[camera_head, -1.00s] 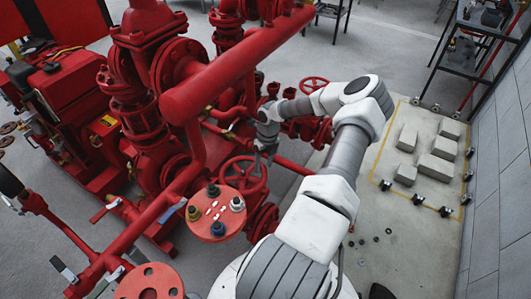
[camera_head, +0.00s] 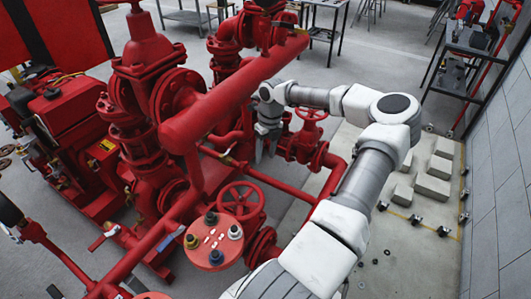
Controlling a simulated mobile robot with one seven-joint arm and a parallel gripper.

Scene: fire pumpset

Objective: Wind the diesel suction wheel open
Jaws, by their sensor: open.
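A red spoked handwheel (camera_head: 241,200) sits low in the middle of the pipework. A second, smaller red handwheel (camera_head: 312,115) stands on a valve farther back to the right. I cannot tell from any marking which is the diesel suction wheel. My gripper (camera_head: 267,152) points down between the two wheels, above and behind the nearer one and left of the farther one. It is open with nothing seen between its fingers. It appears apart from both wheels. Its fingertips are small and partly lost against the red pipes.
A thick red pipe (camera_head: 235,90) runs diagonally just left of my gripper. A round red plate with several coloured knobs (camera_head: 215,251) stands in front of the nearer wheel. Grey blocks (camera_head: 433,186) lie on the floor at right, beside a wall (camera_head: 502,170). The red engine (camera_head: 70,105) is at left.

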